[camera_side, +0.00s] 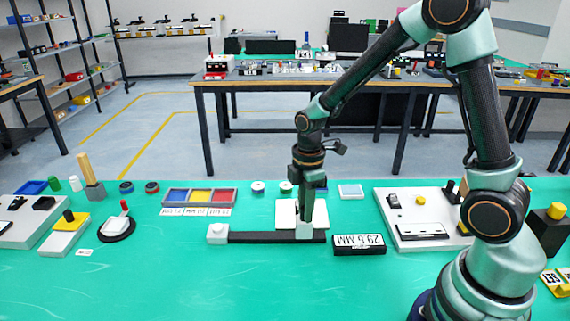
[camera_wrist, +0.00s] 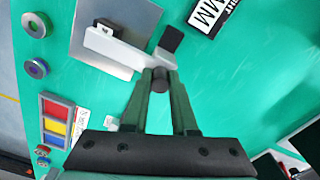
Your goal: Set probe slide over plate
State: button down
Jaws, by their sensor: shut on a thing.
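The probe slide (camera_side: 305,231) is a pale block near the right end of a black rail (camera_side: 262,237). In the wrist view its white arm (camera_wrist: 130,50) reaches across the grey plate (camera_wrist: 140,18), with a small dark probe head (camera_wrist: 106,28) at its far end, seen over the plate. The plate (camera_side: 285,216) lies just behind the rail in the side view, partly hidden by my gripper. My gripper (camera_side: 306,215) points down and is shut on the dark knob (camera_wrist: 160,80) of the slide. Most of the rail is hidden in the wrist view.
A black readout (camera_side: 358,243) showing 29.5 MM stands right of the rail. A white block (camera_side: 217,233) sits at the rail's left end. A coloured tray (camera_side: 199,196) is behind left, and a white panel (camera_side: 425,205) is at right. The front mat is clear.

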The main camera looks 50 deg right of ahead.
jog(key=c, duration=0.7)
grip_release()
jog(key=shift+s+d, duration=0.1)
jog(key=shift+s, duration=0.05)
notch_tip(320, 180, up, 12)
jog(key=s+r+m+t, duration=0.2)
jog(key=m, duration=0.2)
jog(key=s+r+m+t, duration=0.1)
jog(key=s+r+m, duration=0.1)
jog(key=m, duration=0.3)
jog(key=s+a+r+m+t, duration=0.1)
jog(key=s+r+m+t, duration=0.1)
jog(key=s+m, duration=0.2)
jog(key=shift+s+m+t, duration=0.25)
jog(key=shift+m+t, duration=0.05)
